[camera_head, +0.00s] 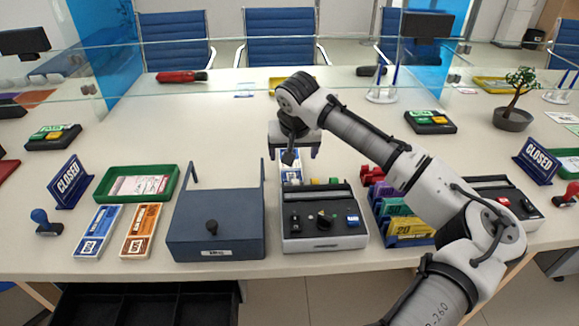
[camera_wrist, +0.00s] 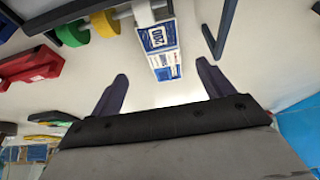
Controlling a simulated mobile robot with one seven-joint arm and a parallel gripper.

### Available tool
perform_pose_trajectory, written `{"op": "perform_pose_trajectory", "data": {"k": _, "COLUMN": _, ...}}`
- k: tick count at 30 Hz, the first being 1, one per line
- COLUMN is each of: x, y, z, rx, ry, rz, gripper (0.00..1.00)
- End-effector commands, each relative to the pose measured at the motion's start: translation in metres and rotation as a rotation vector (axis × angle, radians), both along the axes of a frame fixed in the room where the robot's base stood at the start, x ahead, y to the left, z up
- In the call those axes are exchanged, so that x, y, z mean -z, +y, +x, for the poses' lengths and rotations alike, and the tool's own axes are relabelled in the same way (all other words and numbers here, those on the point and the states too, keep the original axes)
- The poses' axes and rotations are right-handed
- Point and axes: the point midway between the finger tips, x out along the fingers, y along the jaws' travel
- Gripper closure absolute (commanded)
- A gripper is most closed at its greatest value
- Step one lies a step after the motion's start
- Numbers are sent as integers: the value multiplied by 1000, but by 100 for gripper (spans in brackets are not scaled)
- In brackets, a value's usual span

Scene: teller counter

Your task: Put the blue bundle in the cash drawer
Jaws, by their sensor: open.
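A blue-and-white bundle (camera_head: 291,167) lies on the counter behind a grey device; the wrist view shows it (camera_wrist: 160,45) marked 200, beyond and between my fingertips. A second blue-and-white bundle (camera_head: 97,231) lies at the front left of the counter. My gripper (camera_head: 294,154) is open, pointing down above the first bundle; its two fingers also show in the wrist view (camera_wrist: 160,83). The fingers hold nothing. A black drawer with compartments (camera_head: 145,312), seemingly the cash drawer, is open below the counter's front edge; its lower part is cut off.
An orange bundle (camera_head: 140,231), a green tray (camera_head: 136,184) and a blue box with upright posts (camera_head: 217,225) stand left of the grey device (camera_head: 323,222). Coloured bundles in a rack (camera_head: 405,222) stand right. A glass screen crosses the back.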

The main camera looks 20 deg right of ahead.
Motion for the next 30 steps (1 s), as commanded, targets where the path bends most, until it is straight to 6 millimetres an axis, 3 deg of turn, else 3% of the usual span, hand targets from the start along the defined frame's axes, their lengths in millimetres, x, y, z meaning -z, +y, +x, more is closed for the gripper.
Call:
{"op": "perform_pose_trajectory", "data": {"k": 3, "x": 15, "y": -2, "z": 7, "rx": 0, "ry": 0, "rz": 0, "gripper": 20}}
{"op": "perform_pose_trajectory", "data": {"k": 11, "x": 33, "y": -2, "z": 13, "rx": -2, "ry": 2, "rz": -3, "gripper": 20}}
{"op": "perform_pose_trajectory", "data": {"k": 19, "x": 68, "y": -4, "z": 24, "rx": -1, "ry": 1, "rz": -1, "gripper": 20}}
{"op": "perform_pose_trajectory", "data": {"k": 28, "x": 74, "y": -5, "z": 27, "rx": -1, "ry": -1, "rz": -1, "gripper": 20}}
{"op": "perform_pose_trajectory", "data": {"k": 30, "x": 74, "y": -5, "z": 27, "rx": -1, "ry": -1, "rz": -1, "gripper": 28}}
